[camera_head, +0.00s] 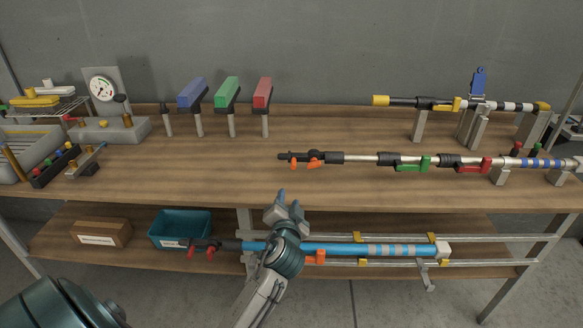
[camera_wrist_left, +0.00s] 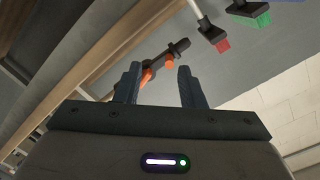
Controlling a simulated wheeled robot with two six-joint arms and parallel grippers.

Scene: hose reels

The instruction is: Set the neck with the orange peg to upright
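A long lance lies across the worktop. The black neck (camera_head: 333,157) at its left end has orange pegs (camera_head: 315,155) by it and lies about level, along the lance. In the left wrist view the black neck (camera_wrist_left: 178,47) and an orange peg (camera_wrist_left: 147,75) show beyond the fingertips. My left gripper (camera_head: 290,207) is in front of the worktop's front edge, nearer than the neck and apart from it. Its fingers (camera_wrist_left: 158,85) are spread with nothing held between them. My right gripper is not in view.
Green (camera_head: 411,164) and red (camera_head: 473,166) fittings sit further right on the lance. A yellow-ended lance (camera_head: 410,101) rests on stands behind. Blue, green and red blocks on posts stand at the back left. A blue lance (camera_head: 345,249) lies below.

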